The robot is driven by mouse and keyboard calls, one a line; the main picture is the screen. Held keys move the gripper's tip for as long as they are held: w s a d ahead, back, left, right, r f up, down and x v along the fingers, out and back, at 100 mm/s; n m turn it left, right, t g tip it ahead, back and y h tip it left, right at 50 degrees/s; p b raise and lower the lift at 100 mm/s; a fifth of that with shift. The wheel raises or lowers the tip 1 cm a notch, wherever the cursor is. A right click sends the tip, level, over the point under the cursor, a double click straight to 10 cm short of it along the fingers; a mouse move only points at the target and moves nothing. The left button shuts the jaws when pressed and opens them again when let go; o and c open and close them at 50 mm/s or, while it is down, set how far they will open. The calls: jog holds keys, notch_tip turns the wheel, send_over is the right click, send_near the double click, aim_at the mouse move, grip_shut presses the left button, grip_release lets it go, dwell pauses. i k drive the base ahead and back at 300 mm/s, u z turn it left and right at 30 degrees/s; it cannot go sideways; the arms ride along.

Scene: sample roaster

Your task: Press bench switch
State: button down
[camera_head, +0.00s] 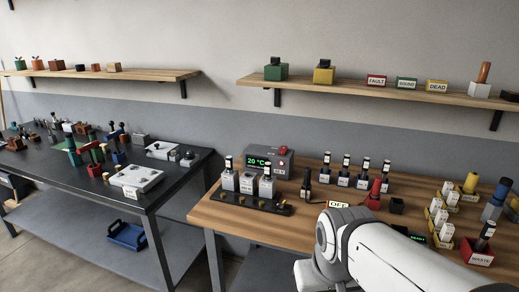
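A small pale plate reading OFF (339,204) stands on the wooden bench (215,217), just behind my white arm. What lies below the plate is hidden by my arm, so I cannot tell whether a switch is there. A grey box with a green 20 °C display (259,161) stands at the bench's back left, with a red knob or button (283,149) on top. My arm reaches in from the lower right and bends down at the bench's front. My gripper is outside the picture.
A black rack with several labelled grey holders (248,183) stands at the bench's left. Several dark bottles (345,172) stand behind the plate, and a red conical item (374,194) to its right. White, yellow and red holders (477,253) crowd the right. A black table (75,183) stands left.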

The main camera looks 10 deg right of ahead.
aim_at(283, 149)
jog(key=z, duration=0.15)
jog(key=i, duration=0.9)
jog(key=u, duration=0.05)
